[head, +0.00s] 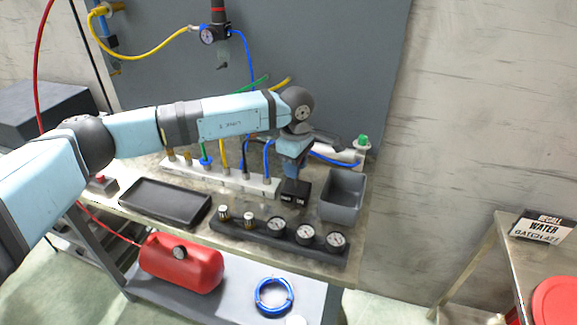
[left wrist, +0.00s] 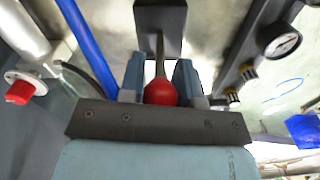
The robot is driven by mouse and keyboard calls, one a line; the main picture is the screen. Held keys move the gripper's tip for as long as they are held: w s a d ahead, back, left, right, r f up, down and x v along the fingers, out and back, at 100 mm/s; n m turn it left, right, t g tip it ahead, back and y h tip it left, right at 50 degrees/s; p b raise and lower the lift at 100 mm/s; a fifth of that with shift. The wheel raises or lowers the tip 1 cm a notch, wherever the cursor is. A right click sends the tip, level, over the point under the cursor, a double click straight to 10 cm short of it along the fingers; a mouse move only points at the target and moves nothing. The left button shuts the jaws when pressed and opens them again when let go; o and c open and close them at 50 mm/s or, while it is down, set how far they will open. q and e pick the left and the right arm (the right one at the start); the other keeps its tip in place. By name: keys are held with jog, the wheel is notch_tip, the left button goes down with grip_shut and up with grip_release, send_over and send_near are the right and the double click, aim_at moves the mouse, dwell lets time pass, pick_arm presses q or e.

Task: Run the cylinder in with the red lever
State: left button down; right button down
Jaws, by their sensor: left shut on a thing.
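My left gripper (head: 292,170) reaches down over a dark valve block (head: 296,194) on the bench. In the left wrist view the two fingers of this gripper (left wrist: 160,88) are shut on the red ball knob (left wrist: 161,93) of the lever. The lever's thin stem (left wrist: 159,55) runs from the knob to the dark block (left wrist: 160,20). In the head view the knob is hidden by the gripper. A pale metal cylinder (head: 342,152) lies at the back right of the bench; a pale tube, probably the same cylinder (left wrist: 22,34), shows in the left wrist view. My right gripper is not in view.
A grey bin (head: 343,197) stands close right of the block. A gauge rail (head: 290,237) lies in front, a hose manifold (head: 225,176) behind left, and a black tray (head: 165,203) at left. A blue hose (left wrist: 88,45) passes near the gripper.

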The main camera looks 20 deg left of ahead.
pick_arm(q)
jog(key=shift+d+f+b, duration=0.2)
jog(key=shift+d+b, duration=0.7)
jog(key=shift+d, duration=0.25)
jog(key=shift+s+d+f+b, duration=0.1)
jog(key=shift+d+b, duration=0.2)
jog(key=shift+d, duration=0.3)
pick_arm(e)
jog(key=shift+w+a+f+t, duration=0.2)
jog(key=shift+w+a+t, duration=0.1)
pick_arm(q)
jog(key=shift+d+f, duration=0.1)
jog(key=shift+d, duration=0.05)
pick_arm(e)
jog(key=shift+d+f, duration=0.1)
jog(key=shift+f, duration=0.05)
pick_arm(q)
jog(key=shift+s+f, duration=0.1)
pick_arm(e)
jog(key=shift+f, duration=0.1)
pick_arm(q)
jog(key=c, duration=0.8)
grip_release()
jog(key=r, duration=1.4)
jog(key=shift+a, duration=0.2)
